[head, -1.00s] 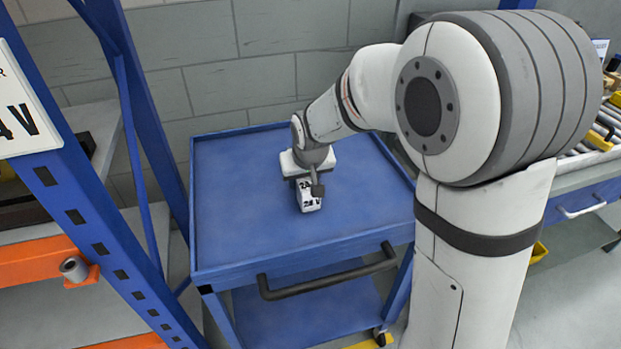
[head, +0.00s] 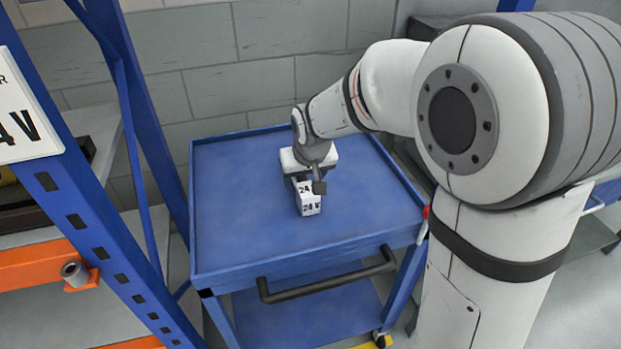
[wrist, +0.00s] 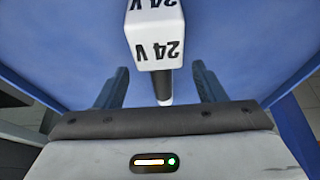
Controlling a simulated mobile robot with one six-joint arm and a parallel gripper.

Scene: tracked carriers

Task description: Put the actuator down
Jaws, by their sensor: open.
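The actuator (head: 309,202) is a small white block marked "24 V" on the blue top of the cart (head: 240,230), near the middle. In the wrist view the actuator (wrist: 155,40) has a dark rod with a pale end pointing toward my gripper (wrist: 160,88). My gripper's two fingers are apart, one on each side of the rod, with gaps on both sides. In the head view my gripper (head: 306,178) is just behind the block, low over the cart top, and its fingers are mostly hidden.
The cart top has a raised rim and is otherwise clear. A dark handle (head: 325,278) runs along its front. A blue rack upright (head: 80,200) with orange beams stands at the left. A grey block wall (head: 240,80) is behind.

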